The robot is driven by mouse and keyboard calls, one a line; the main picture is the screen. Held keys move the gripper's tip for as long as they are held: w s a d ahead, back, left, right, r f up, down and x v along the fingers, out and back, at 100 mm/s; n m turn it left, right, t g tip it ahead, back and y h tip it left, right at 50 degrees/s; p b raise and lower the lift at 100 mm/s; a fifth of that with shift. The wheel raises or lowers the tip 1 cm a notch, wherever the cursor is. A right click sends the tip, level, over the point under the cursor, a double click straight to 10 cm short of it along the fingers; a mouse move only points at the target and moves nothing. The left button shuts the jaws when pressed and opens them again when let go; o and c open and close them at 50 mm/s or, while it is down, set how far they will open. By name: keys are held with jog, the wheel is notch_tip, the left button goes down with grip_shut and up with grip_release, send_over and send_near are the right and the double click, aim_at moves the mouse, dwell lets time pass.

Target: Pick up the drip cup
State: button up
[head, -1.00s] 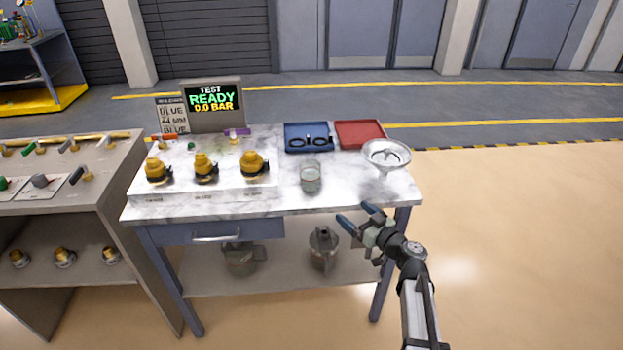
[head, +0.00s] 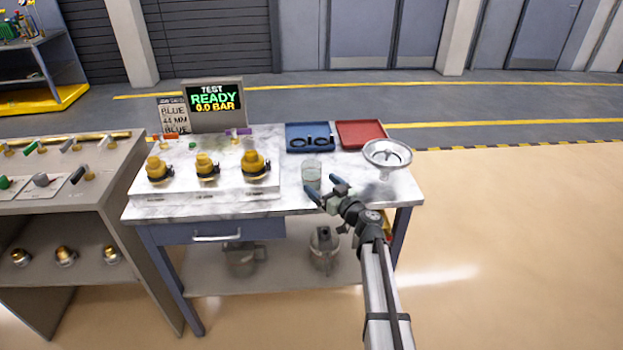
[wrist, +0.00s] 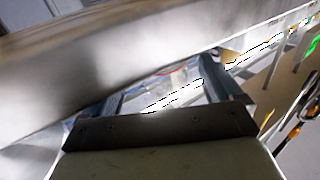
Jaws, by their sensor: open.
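The drip cup appears to be the clear, upright glass cup (head: 311,173) on the marble tabletop, in front of the blue tray. My gripper (head: 326,187) is open and empty, with its two fingers apart near the table's front edge. It is at the cup's front right in the head view. Its left fingertip seems to overlap the cup's lower edge there; I cannot tell if they touch. The wrist view shows my open gripper (wrist: 165,88) close to a pale blurred surface. I cannot make out the cup there.
A blue tray (head: 289,147) with black rings and a red tray (head: 362,141) lie behind the cup. A metal funnel (head: 388,152) stands at the right. Several yellow fittings (head: 254,165) sit on a raised block at left. A screen (head: 213,104) stands at the back.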

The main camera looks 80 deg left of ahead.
aim_at(318, 182)
jog(key=shift+x, duration=2.7)
jog(key=shift+f, duration=0.1)
jog(key=shift+c, duration=0.2)
jog(key=shift+d, duration=0.1)
jog(key=c, duration=1.1)
jog(key=v, duration=1.7)
jog(key=shift+w+d, duration=0.2)
jog(key=shift+d, duration=0.15)
